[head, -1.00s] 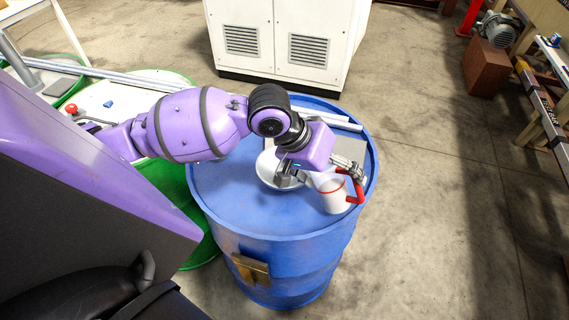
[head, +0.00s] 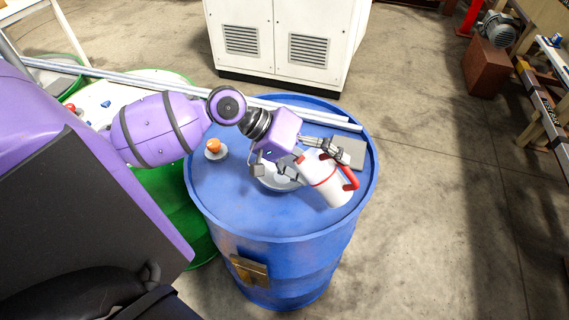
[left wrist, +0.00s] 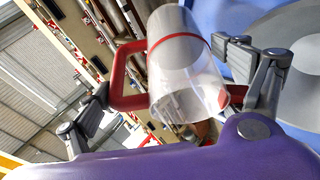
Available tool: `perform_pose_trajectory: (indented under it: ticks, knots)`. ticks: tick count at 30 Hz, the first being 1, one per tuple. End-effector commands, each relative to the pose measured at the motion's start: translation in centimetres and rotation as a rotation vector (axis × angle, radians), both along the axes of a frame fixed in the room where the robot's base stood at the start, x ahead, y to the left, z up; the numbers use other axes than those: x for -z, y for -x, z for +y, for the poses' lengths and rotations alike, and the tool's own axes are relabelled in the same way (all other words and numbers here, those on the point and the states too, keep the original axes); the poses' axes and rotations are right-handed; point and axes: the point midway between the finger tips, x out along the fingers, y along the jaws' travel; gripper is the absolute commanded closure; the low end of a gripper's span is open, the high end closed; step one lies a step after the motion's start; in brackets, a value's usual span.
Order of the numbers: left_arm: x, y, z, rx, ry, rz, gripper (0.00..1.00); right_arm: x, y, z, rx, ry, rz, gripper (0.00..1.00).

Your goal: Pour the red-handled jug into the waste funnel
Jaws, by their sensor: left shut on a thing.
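The white jug (head: 338,193) with a red handle (head: 349,178) and a red band is off the drum top, tilted over, its base toward the lower right and its mouth end toward the upper left. My left gripper (head: 321,163) is shut on it. The left wrist view shows the jug (left wrist: 178,45) between the fingers (left wrist: 170,80), with its clear mouth end toward the camera. The pale round waste funnel (head: 276,182) is on the blue drum, partly hidden behind my gripper and the jug. I cannot see any liquid falling. My right gripper is not in view.
The blue drum (head: 235,205) also bears an orange item on a white dish (head: 213,149) at left and a grey flat plate (head: 352,150) at right. Metal rails (head: 290,108) cross its back. A white cabinet (head: 280,45) stands behind.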

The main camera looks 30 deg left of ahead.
Motion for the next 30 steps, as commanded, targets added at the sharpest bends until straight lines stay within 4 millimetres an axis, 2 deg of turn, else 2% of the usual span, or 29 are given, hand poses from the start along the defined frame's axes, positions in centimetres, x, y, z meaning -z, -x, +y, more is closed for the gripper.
perform_pose_trajectory:
  ticks: [3, 7, 18, 30]
  knots:
    - [-0.2, -0.1, 0.1, -0.002, 0.031, -0.006, 0.55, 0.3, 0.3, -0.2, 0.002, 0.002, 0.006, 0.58]
    - [0.4, 0.0, 0.3, -0.002, 0.062, 0.007, 0.55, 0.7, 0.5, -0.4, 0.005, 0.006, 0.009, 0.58]
    - [-0.2, -0.1, 0.7, -0.003, 0.153, 0.009, 0.55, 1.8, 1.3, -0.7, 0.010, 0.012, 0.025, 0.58]
    - [-0.9, -0.2, 1.1, -0.002, 0.228, 0.012, 0.55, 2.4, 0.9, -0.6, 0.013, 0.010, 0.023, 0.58]
